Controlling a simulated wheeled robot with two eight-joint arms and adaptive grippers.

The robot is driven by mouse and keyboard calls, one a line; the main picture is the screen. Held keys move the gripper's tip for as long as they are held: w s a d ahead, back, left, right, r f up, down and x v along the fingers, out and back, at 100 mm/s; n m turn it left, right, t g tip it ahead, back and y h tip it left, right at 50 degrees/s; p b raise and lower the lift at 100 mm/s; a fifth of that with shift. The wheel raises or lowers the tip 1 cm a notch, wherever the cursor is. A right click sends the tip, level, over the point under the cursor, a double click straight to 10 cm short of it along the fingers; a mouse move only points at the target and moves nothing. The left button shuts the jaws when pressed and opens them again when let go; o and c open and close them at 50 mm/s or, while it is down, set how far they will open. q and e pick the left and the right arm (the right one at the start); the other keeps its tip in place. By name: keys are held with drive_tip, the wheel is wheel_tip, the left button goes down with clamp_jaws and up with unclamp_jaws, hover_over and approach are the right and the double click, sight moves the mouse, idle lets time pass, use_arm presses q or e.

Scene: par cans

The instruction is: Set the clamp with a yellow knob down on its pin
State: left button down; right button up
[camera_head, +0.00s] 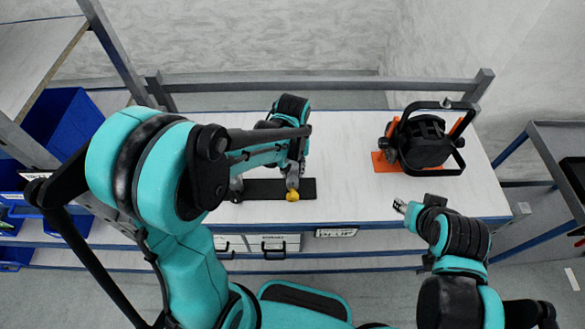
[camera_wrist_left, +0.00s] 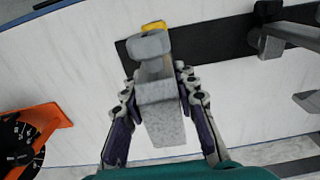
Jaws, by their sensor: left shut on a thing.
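The clamp with a yellow knob (camera_wrist_left: 153,75) is a grey metal piece between the fingers of my left gripper (camera_wrist_left: 157,88), which is shut on it. Its yellow knob (camera_head: 292,196) shows at the front edge of a dark strip (camera_head: 262,188) on the table. In the left wrist view the knob (camera_wrist_left: 154,26) is beyond the grey body, which overlaps the end of the dark strip (camera_wrist_left: 195,42). I cannot make out the clamp's pin or whether the clamp touches the strip. My right gripper (camera_head: 400,206) is by the table's front edge; its jaw state is unclear.
Another grey clamp (camera_wrist_left: 268,44) is at the strip, also seen in the head view (camera_head: 236,188). A black lamp (camera_head: 425,142) with orange parts stands at the right of the white table (camera_head: 345,195). Blue bins (camera_head: 62,122) are at the left. The table between strip and lamp is clear.

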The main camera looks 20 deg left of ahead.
use_arm(q)
drive_tip(key=shift+f, duration=0.25)
drive_tip(key=c, duration=0.5)
unclamp_jaws()
idle(0.5)
drive_tip(key=shift+r+p, duration=3.95)
drive_tip(key=shift+r, duration=1.55)
